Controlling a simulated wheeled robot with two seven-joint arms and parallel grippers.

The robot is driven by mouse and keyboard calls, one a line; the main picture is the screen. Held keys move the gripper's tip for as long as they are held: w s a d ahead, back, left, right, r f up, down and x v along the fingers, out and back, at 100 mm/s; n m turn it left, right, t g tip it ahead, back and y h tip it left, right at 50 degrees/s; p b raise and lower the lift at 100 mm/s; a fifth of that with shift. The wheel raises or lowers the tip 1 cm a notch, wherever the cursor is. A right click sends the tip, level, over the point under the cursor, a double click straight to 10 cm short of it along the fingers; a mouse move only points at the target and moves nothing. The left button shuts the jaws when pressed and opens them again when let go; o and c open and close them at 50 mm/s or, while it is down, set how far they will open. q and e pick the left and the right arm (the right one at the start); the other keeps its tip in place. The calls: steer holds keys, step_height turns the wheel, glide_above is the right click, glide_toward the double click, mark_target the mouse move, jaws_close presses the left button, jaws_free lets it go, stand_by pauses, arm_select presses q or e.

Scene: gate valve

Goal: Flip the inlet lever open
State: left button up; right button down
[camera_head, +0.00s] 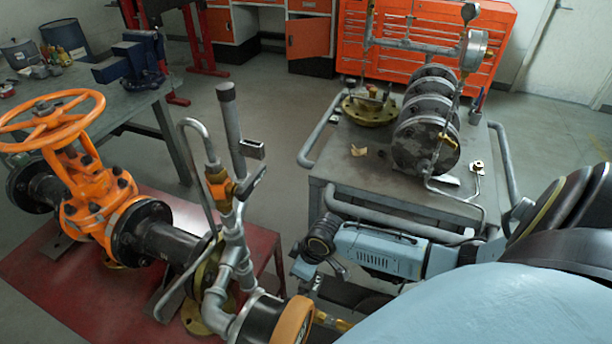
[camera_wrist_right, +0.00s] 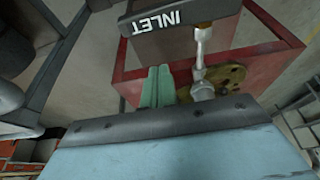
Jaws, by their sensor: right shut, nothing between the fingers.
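The inlet lever (camera_wrist_right: 180,18) is a dark bar with white INLET lettering, upside down at the top of the right wrist view. A pale metal stem (camera_wrist_right: 201,50) meets it from below. My right gripper (camera_wrist_right: 157,72) has its two pale green fingers shut together and empty, with the tips below the bar in the picture and apart from it. In the head view, dark lever handles (camera_head: 250,181) stick out from the pipework beside the orange gate valve (camera_head: 90,195); the lettering is not readable there. The right fingertips are not clear in the head view. My left gripper is not in view.
The valve and pipework stand on a red table (camera_head: 60,300). A grey cart (camera_head: 345,180) behind my right arm carries a flange stack and a gauge (camera_head: 476,50). A workbench (camera_head: 120,103) with a vise is at the left. Open floor lies between bench and cart.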

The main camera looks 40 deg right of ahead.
mark_target(314, 292)
steer(key=s, duration=0.1)
steer(key=s+d, duration=0.1)
steer(key=s+f+p, duration=0.1)
steer(key=shift+s+d, duration=0.1)
steer(key=shift+d, duration=0.25)
